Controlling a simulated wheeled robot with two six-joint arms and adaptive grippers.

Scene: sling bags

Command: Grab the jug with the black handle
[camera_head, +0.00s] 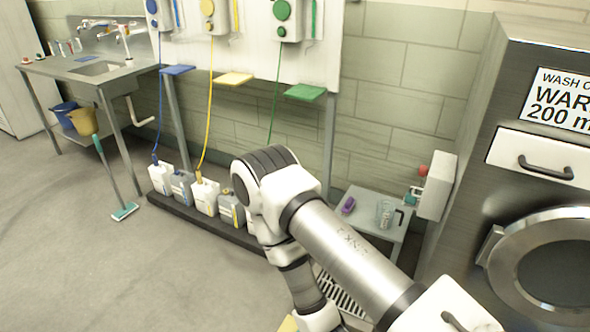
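A clear jug (384,212) with a dark handle on its right side stands upright on a small grey side table (362,200). It looks like a measuring jug, but its details are small. My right arm comes in from the lower right and bends in front of the wall, left of the side table. Its forearm drops to the bottom edge, and its gripper is out of the picture. My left arm and gripper do not show. Nothing in view touches the jug.
A purple object (348,205) lies on the table left of the jug. Several canisters (206,196) stand on a low dark platform. Open floor (70,250) lies at left.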

